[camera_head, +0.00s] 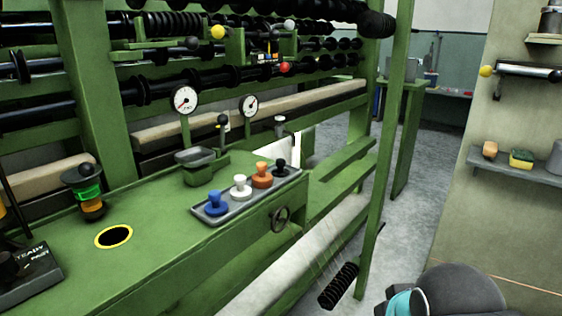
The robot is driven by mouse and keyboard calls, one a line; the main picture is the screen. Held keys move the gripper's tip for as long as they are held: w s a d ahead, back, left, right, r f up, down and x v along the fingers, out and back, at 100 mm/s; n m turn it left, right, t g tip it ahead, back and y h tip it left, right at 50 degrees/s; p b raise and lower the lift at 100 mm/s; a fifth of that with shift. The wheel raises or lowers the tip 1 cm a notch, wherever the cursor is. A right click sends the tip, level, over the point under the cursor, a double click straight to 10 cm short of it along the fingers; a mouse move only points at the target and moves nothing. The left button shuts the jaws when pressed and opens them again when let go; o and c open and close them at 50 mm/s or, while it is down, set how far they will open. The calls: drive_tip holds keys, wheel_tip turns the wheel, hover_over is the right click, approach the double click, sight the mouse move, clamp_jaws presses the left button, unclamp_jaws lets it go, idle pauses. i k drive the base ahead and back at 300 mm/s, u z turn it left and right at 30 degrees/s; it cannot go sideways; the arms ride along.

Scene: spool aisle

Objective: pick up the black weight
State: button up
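The black weight (281,168) stands upright at the far right end of a grey tray (214,221) on the green machine table. It has a rounded knob on a wider base. An orange weight (262,177) stands just left of it, then a white weight (241,189) and a blue weight (216,205), all in one row. My gripper is not in view. Only a dark grey and teal part of my arm shows at the bottom right, well apart from the tray.
A balance-like green pan (202,164) stands behind the tray. A yellow-rimmed hole (114,237), a green-banded lamp (88,195) and a dark box (25,275) are on the table's left. A green post (386,150) rises right of the tray. Grey floor lies beyond.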

sight(279, 172)
drive_tip(key=z, duration=2.65)
drive_tip(key=k, duration=1.25)
drive_tip(key=u, duration=1.75)
